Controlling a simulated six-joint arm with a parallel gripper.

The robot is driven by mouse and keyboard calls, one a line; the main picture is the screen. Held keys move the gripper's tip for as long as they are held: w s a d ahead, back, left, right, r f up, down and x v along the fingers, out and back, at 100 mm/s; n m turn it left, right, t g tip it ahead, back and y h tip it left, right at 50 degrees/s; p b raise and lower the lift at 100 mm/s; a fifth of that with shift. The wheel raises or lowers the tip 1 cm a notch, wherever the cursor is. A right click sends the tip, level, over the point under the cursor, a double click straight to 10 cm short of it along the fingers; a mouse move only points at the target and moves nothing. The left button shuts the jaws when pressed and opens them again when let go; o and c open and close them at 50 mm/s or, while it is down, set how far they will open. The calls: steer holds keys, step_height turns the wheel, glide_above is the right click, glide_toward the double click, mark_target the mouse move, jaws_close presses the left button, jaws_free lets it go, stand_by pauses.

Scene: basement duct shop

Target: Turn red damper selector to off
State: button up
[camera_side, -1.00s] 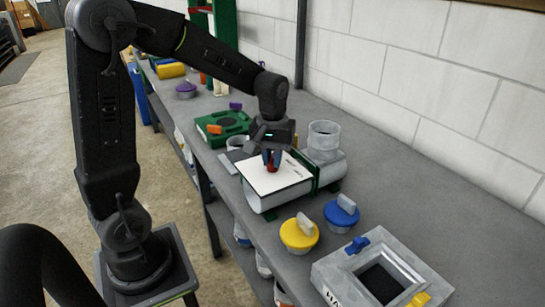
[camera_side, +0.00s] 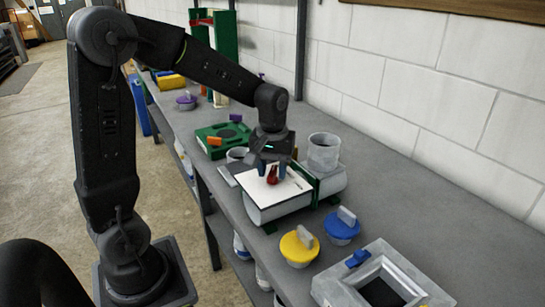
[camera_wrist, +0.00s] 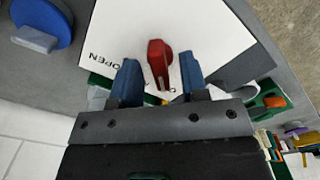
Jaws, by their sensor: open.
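The red damper selector (camera_side: 272,175) stands on a white plate (camera_side: 252,182) on top of a grey duct. In the wrist view the red selector (camera_wrist: 157,62) has a pale stripe on its end facing my gripper. The word OPEN is printed upside down on the white plate (camera_wrist: 204,25), left of the selector. Other lettering near the stripe is mostly hidden by my fingers. My gripper (camera_side: 273,170) is open above the plate. Its blue fingertips (camera_wrist: 160,75) are on either side of the selector, with visible gaps in the wrist view.
A round collar (camera_side: 323,153) rises from the duct behind the plate. Yellow (camera_side: 299,246) and blue (camera_side: 341,226) lidded knobs and a grey framed box (camera_side: 410,275) stand nearer. A green unit (camera_side: 222,138) lies beyond. The bench's right side is clear along the wall.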

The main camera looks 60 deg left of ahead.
mark_target(272, 170)
step_height(272, 170, up, 14)
steer(key=shift+f, duration=0.15)
stand_by(0.6)
steer(key=s+d+f+m+t, duration=0.2)
steer(key=s+d+m, duration=0.2)
steer(key=s, duration=0.3)
steer(key=s+d+f+m+t, duration=0.3)
steer(key=s+d+m, duration=0.2)
steer(key=s+d, duration=0.1)
steer(key=shift+s+t, duration=0.3)
steer(key=shift+s, duration=0.3)
stand_by(0.7)
